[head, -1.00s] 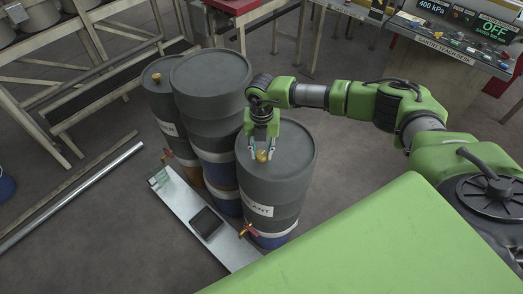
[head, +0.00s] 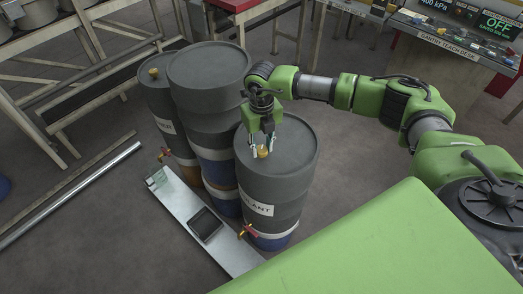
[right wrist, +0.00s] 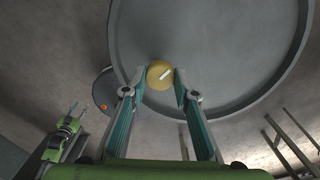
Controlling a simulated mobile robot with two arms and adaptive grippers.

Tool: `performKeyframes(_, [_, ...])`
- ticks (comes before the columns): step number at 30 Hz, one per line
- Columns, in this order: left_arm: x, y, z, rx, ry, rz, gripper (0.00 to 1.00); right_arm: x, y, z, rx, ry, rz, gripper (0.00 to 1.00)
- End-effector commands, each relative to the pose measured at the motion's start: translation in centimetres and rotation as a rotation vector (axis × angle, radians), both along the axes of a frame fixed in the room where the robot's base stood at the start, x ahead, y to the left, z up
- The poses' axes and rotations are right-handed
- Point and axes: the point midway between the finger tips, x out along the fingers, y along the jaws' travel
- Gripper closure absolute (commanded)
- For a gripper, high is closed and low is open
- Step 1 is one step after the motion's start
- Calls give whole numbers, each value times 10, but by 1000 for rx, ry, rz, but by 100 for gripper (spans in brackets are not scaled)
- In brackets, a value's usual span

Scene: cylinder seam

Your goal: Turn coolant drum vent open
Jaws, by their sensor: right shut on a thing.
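The coolant drum (head: 300,160) is a dark grey barrel with a blue lower band and a white label reading "...ANT", partly cut by the drum's curve. Its vent (head: 262,151) is a small round yellow cap on the lid near the left rim. In the right wrist view the vent (right wrist: 159,74) carries a white slanted bar. My right gripper (head: 263,147) points down at the lid, its fingers shut on the vent from two sides. My left gripper (right wrist: 79,110) shows small at the lower left of the right wrist view, empty, its fingers apart.
A red-handled tap (head: 246,230) sticks out low on the coolant drum, above a pale board (head: 235,259) with a black tray (head: 206,224).

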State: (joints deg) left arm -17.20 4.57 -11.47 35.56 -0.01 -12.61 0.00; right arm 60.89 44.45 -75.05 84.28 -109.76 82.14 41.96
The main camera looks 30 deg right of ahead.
Motion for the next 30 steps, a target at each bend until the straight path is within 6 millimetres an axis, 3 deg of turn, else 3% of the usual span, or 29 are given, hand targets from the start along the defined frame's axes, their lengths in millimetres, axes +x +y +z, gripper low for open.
performKeyframes(3, [0,0,-17,0,0,0,60,2,-1,-3,0,-7,109,95])
performKeyframes(30, [0,0,-101,0,0,0,60,3,0,-2,-1,-8,964,95])
